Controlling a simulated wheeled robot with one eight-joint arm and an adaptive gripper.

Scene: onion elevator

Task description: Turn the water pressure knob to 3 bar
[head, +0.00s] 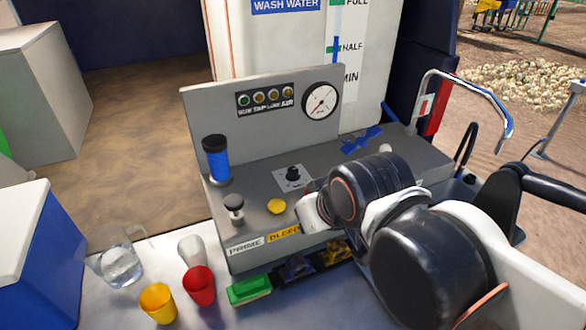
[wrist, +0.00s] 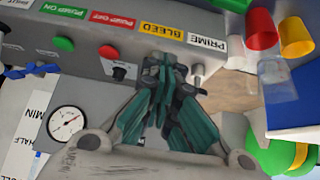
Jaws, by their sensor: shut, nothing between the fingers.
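The knob (head: 292,174) is small and black on a white dial plate on top of the grey panel. It also shows in the wrist view (wrist: 119,73), just left of my fingertips, its markings too small to read. My gripper (wrist: 163,65) is shut and empty over the panel near the yellow bleed button (head: 276,206). It looks apart from the knob, though its height is unclear. In the head view my arm hides most of the gripper. The round white gauge (head: 321,101) is on the upright back panel and also shows in the wrist view (wrist: 67,122); I cannot read its value.
Green (wrist: 64,44) and red (wrist: 107,52) buttons lie beyond the knob. Cups (head: 199,285), a jug (head: 120,261) and a blue cooler (head: 42,240) stand front left.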

